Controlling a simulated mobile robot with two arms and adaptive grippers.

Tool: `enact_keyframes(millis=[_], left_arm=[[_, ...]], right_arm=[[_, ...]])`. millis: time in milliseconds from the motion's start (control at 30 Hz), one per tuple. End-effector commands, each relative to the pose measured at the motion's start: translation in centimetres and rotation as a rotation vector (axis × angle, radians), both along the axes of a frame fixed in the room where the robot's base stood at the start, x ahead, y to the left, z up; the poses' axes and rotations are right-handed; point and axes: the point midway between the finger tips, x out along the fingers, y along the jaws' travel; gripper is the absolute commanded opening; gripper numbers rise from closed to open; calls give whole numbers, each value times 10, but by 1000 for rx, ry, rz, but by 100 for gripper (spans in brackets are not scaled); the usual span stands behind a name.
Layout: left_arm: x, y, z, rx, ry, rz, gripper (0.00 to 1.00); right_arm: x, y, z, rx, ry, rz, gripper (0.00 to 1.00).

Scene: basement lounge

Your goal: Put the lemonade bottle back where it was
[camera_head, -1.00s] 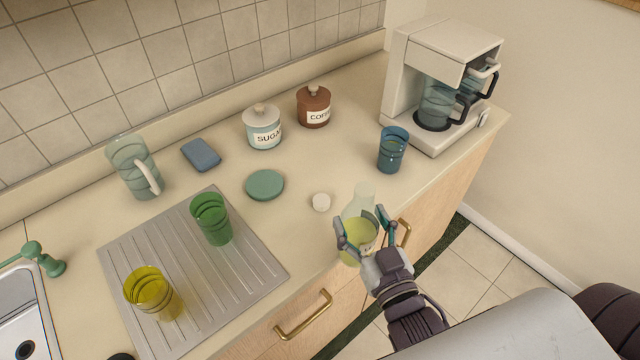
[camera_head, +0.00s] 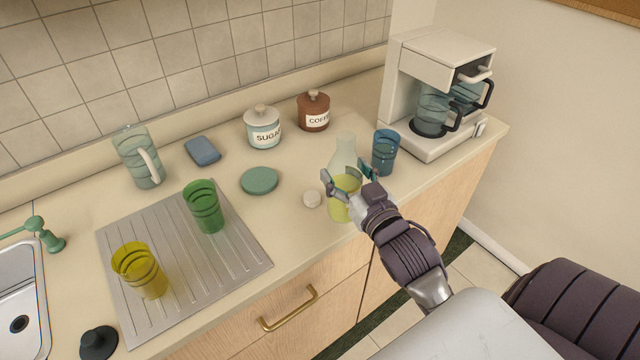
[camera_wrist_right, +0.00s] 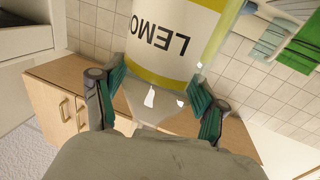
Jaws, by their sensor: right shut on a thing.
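The lemonade bottle (camera_head: 344,158) is clear with yellow-green in its lower part and stands upright at the counter's front edge. Whether the bottle's base touches the counter cannot be told. In the right wrist view the bottle's label (camera_wrist_right: 175,40) reads "LEMO" upside down, between the green finger pads of my right gripper (camera_wrist_right: 160,95). My left gripper is not in view.
A blue glass (camera_head: 385,152) stands close behind and right of the bottle. The coffee maker (camera_head: 440,90) is at the right end. A green disc (camera_head: 259,181), sugar jar (camera_head: 263,128) and coffee jar (camera_head: 313,112) stand left and behind. A drainboard (camera_head: 180,275) holds green and yellow glasses.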

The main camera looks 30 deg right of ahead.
Motion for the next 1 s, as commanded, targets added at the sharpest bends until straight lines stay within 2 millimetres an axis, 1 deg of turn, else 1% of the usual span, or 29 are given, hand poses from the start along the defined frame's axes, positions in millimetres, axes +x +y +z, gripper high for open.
enact_keyframes(millis=[33,100,300,400,467,567,900,1000], left_arm=[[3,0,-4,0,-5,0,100],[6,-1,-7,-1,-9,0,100],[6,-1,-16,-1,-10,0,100],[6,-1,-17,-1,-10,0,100],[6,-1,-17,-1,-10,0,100],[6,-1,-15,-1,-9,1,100],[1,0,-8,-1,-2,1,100],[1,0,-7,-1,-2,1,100]], right_arm=[[7,-11,8,-6,-11,-14,11],[14,-27,18,-4,-14,-37,11],[29,-71,51,4,-24,-106,11],[32,-83,62,11,-26,-127,11],[35,-86,64,15,-26,-133,11],[47,-86,59,19,-24,-138,11],[118,-63,15,20,-24,-138,11],[133,-58,5,18,-24,-137,11]])
